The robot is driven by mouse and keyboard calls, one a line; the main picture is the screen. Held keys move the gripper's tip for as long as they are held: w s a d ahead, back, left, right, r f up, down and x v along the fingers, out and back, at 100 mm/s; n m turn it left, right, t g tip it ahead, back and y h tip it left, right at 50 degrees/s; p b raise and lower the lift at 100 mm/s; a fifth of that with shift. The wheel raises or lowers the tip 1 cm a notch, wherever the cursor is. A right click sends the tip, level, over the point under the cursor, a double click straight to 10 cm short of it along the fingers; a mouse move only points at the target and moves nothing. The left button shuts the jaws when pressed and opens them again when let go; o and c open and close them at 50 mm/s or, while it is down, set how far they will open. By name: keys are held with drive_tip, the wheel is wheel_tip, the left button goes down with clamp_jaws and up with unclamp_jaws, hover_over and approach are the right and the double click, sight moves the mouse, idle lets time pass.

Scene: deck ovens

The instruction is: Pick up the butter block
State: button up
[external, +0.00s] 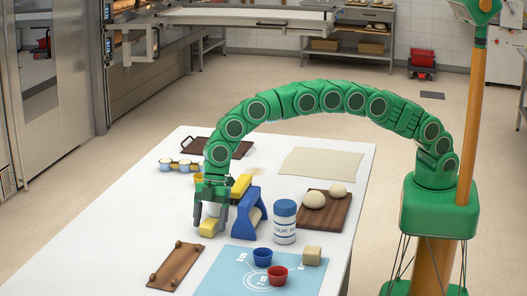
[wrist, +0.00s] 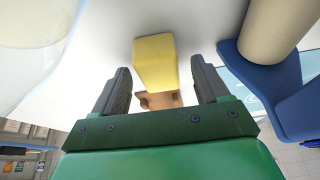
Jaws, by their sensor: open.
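The butter block (external: 208,229), a small pale yellow block, lies on the white table below my gripper (external: 210,218) in the external view. In the wrist view the butter block (wrist: 155,60) shows between and just past the two fingertips of my gripper (wrist: 160,72). My gripper points down with its dark fingers apart, one on each side of the block. I cannot tell whether either finger touches it. My gripper hides part of the block's top in the external view.
A blue stand (external: 246,222) with a rolling pin is close on the right, a blue-lidded flour shaker (external: 285,228) beyond it. A wooden board with feet (external: 175,268) lies front left.

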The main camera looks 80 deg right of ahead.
drive_tip(key=shift+a+f, duration=0.25)
drive_tip(key=shift+f, duration=0.2)
drive_tip(key=c, duration=1.1)
drive_tip(key=shift+r, duration=0.1)
